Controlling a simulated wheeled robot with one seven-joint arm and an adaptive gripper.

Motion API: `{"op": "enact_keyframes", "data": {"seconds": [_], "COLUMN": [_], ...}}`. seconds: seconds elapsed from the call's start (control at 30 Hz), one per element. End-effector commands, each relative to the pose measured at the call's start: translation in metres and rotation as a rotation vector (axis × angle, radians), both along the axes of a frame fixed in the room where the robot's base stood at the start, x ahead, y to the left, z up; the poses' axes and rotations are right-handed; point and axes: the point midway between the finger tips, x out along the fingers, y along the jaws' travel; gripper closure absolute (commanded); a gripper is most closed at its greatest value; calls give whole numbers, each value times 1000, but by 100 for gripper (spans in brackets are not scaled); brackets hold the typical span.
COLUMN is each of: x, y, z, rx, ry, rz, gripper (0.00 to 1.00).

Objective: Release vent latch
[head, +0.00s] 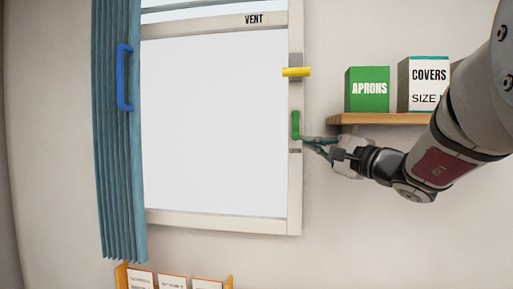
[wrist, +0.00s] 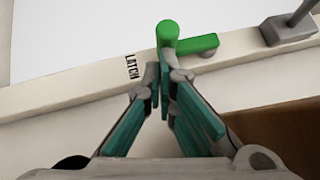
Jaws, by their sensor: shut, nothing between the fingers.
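The vent window (head: 215,120) has a pale frame marked "VENT" at the top. A green latch handle (head: 296,125) sits on the right side of the frame. In the wrist view the green latch (wrist: 190,43) shows a rounded knob end and a bar along the frame, beside the word "LATCH". My gripper (head: 304,141) is at the lower end of the latch. In the wrist view its teal fingers (wrist: 165,85) are shut together and empty, with the tips just below the knob. I cannot tell whether they touch it.
A yellow handle (head: 296,72) on a grey mount is above the latch. A wooden shelf (head: 375,119) on the right holds a green "APRONS" box (head: 368,90) and a "COVERS" box (head: 425,84). A blue curtain (head: 118,170) with a blue handle (head: 122,78) hangs at left. An orange card holder (head: 121,276) is below.

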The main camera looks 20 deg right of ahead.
Motion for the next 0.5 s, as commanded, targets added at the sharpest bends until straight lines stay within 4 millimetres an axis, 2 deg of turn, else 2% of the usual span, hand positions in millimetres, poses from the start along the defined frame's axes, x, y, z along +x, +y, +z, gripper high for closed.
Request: {"op": "enact_keyframes", "data": {"seconds": [0.5], "x": [8], "y": [9], "z": [-8], "rx": [93], "ry": [-66], "rz": [3], "gripper": [100]}}
